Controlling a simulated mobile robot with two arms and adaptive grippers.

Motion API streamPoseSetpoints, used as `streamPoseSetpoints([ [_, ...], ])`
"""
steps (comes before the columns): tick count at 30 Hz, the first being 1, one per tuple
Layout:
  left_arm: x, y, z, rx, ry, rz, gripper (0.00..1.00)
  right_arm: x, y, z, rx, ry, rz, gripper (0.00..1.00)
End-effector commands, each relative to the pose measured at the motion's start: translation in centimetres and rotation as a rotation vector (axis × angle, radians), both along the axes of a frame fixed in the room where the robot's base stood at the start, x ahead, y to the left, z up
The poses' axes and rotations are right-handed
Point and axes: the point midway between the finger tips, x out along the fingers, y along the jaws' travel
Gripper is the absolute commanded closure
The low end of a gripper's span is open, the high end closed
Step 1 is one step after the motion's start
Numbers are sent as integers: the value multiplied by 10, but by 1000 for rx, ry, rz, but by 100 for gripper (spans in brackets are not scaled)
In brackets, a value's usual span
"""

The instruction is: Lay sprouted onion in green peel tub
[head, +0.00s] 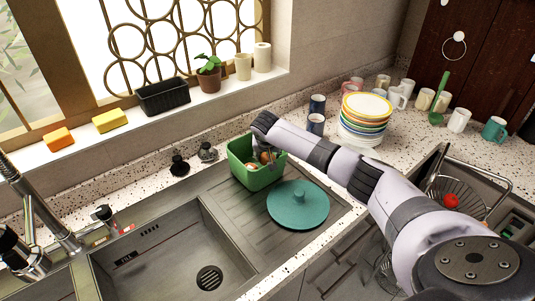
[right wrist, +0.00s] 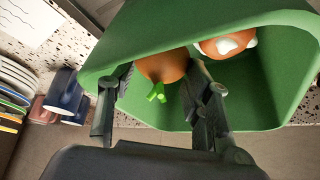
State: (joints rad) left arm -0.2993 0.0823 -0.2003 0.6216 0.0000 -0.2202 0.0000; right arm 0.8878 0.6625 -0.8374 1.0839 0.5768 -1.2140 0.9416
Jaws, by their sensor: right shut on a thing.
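The green peel tub (head: 256,181) stands on the ribbed drainboard beside the sink; its inside also fills much of the right wrist view (right wrist: 245,95). My right gripper (head: 262,150) reaches down into the tub's opening. In the right wrist view its two fingers (right wrist: 160,78) are shut on the sprouted onion (right wrist: 163,64), a brown-orange bulb with a bright green sprout. The onion is within the tub's walls; I cannot tell whether it touches the floor. Another orange item with white patches (right wrist: 228,43) lies in the tub beside it. My left gripper is not in view.
A teal round lid (head: 298,206) lies in front of the tub. The sink basin (head: 165,260) is at the left. Dark blue mugs (head: 316,123) and a stack of plates (head: 364,122) stand behind my right arm. Two small dark knobs (head: 180,165) are left of the tub.

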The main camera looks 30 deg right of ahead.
Motion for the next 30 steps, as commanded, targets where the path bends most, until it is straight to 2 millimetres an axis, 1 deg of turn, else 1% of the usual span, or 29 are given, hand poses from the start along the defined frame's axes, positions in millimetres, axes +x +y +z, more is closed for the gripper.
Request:
streamPoseSetpoints([
  [1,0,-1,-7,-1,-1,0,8,0,0,-6,0,-1,0,96],
  [3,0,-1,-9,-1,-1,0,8,0,0,-9,1,-2,0,96],
  [6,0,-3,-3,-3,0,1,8,0,0,-8,0,0,-1,96],
  [14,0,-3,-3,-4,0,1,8,0,0,-10,0,0,0,96],
  [15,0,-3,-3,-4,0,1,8,0,0,-10,0,0,0,53],
  [25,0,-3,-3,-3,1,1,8,0,0,-10,0,0,0,31],
  [30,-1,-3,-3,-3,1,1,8,0,0,-10,0,0,-1,31],
])
